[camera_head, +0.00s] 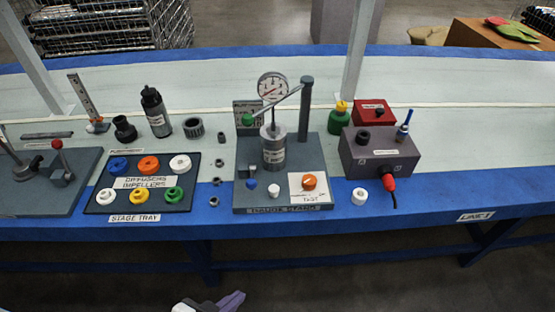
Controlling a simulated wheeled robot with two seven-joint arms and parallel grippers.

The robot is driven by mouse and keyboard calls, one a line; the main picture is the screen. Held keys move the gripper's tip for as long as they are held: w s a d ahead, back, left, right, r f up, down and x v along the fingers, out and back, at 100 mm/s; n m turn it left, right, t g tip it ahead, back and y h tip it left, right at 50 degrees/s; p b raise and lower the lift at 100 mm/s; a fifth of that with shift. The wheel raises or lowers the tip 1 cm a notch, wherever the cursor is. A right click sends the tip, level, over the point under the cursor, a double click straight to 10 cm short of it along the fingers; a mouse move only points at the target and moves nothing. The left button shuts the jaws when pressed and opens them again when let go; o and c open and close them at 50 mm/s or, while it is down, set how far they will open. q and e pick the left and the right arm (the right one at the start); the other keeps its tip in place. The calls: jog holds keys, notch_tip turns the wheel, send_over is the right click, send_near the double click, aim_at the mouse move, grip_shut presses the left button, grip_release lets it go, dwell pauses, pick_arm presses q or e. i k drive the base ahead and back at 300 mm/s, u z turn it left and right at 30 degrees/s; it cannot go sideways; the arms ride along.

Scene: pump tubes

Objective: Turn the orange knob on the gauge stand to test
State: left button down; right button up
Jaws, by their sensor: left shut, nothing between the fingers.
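The orange knob (309,182) sits on a white plate marked with the word "TEST" at the front right of the gauge stand (244,205). A pale mark shows on the knob; its exact setting is too small to tell. The stand is a grey base with a grey cylinder, an upright post, a slanted lever with a green end, and a round dial gauge (272,86). My left gripper (236,297) shows only in part at the bottom edge, shut and empty, in front of the table and well apart from the knob. My right gripper is out of view.
The stage tray (141,209) with colored rings lies left of the stand. A grey box (378,152) with a red plug stands to the right, and a white ring (359,196) lies near the stand's right front corner. The blue table edge in front is mostly clear.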

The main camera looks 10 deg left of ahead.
aim_at(310, 182)
jog(key=z, duration=1.1)
jog(key=i, duration=0.6)
jog(key=u, duration=2.2)
